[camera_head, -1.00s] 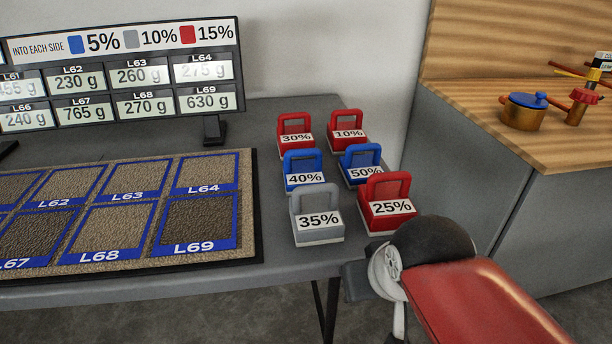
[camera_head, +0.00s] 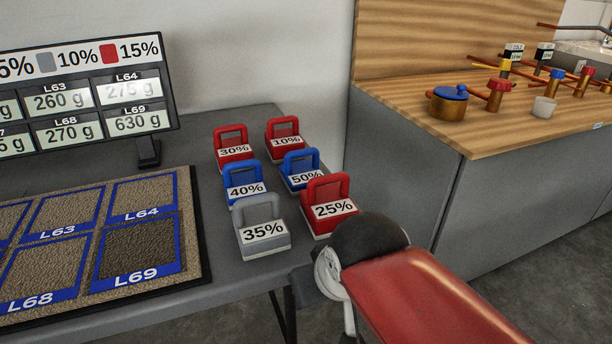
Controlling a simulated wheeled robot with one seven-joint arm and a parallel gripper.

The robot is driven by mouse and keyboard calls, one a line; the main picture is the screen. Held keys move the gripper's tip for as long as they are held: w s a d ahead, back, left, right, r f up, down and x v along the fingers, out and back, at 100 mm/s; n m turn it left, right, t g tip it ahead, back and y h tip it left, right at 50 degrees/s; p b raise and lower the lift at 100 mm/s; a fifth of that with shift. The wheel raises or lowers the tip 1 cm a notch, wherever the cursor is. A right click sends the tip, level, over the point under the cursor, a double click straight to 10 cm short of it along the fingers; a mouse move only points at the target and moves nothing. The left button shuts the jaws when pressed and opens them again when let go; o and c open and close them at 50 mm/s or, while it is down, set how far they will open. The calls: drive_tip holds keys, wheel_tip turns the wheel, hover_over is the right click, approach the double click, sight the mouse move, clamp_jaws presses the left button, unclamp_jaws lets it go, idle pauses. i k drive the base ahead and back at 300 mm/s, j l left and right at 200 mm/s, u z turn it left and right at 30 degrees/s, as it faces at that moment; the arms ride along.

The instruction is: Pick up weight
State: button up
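Several handled weights stand on the right end of the grey table (camera_head: 225,287). Red ones read 30% (camera_head: 235,153), 10% (camera_head: 286,143) and 25% (camera_head: 333,211). Blue ones read 40% (camera_head: 245,190) and 50% (camera_head: 305,178). A grey one reads 35% (camera_head: 264,234) at the front left of the group. All stand upright with handles up, and none is held in view. My red arm comes in from the lower right, its black joint just in front of the 25% weight. A dark block left of the white disc may be my gripper (camera_head: 304,284); its fingers are not visible.
A mat (camera_head: 190,225) with labelled textured squares lies left of the weights. A display board (camera_head: 85,85) showing gram values stands behind it. A wood-topped counter (camera_head: 400,110) with a copper pot (camera_head: 449,104) and pipe fittings is at the right. Floor shows between table and counter.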

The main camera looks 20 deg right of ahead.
sight(296, 175)
drive_tip(key=k, duration=0.35)
drive_tip(key=k+l+z, duration=0.15)
drive_tip(key=z, duration=0.35)
drive_tip(key=l+z, duration=0.1)
drive_tip(key=z, duration=0.2)
drive_tip(key=l+z, duration=0.25)
drive_tip(key=k+j, duration=0.05)
drive_tip(key=j, duration=0.05)
